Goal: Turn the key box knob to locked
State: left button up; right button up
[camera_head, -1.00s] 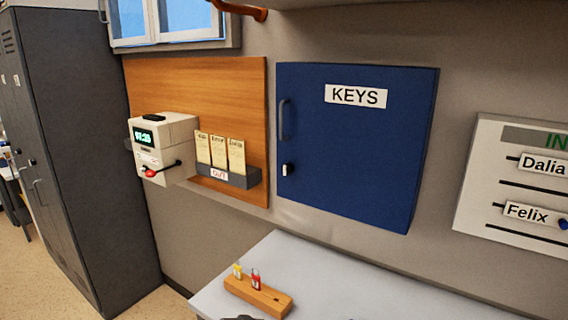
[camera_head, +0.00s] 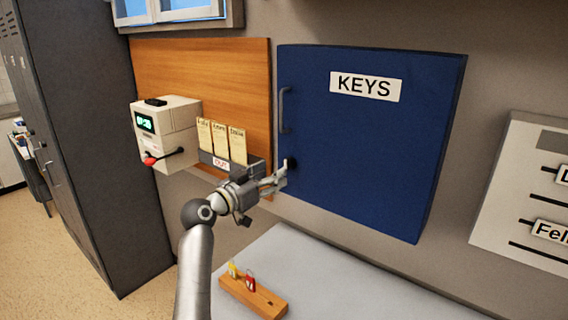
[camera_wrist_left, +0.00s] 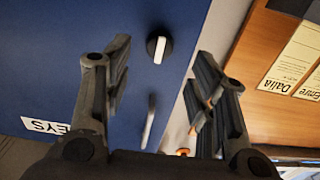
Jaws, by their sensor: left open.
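The blue key box (camera_head: 365,145) with its KEYS label hangs shut on the wall. Its knob (camera_head: 291,163) is at the lower left of the door, partly covered by my gripper in the head view. In the left wrist view the knob (camera_wrist_left: 158,46) is a black disc with a white bar, ahead of and between the fingers. My left gripper (camera_head: 278,181) is open close to the knob; its two fingers (camera_wrist_left: 158,85) stand apart, with nothing between them that I can see held. Whether a fingertip touches the knob I cannot tell. My right gripper is not in view.
The door handle (camera_head: 284,110) is above the knob. A card rack (camera_head: 225,160) and time clock (camera_head: 165,135) are at left. Below, a desk (camera_head: 330,275) bears a wooden block (camera_head: 252,297) with two small padlocks. A name board (camera_head: 525,190) is at right.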

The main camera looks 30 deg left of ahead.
aim_at(293, 157)
pick_arm(q)
jog(key=w+p, duration=0.1)
jog(key=w, duration=0.5)
jog(key=shift+w+d+p, duration=0.2)
jog(key=shift+d+p, duration=0.05)
jog(key=shift+p, duration=0.1)
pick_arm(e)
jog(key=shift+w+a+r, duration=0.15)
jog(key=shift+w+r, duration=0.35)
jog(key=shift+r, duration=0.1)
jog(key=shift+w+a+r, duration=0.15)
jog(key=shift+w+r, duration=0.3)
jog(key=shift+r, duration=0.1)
pick_arm(q)
jog(key=shift+f, duration=0.1)
jog(key=c, duration=1)
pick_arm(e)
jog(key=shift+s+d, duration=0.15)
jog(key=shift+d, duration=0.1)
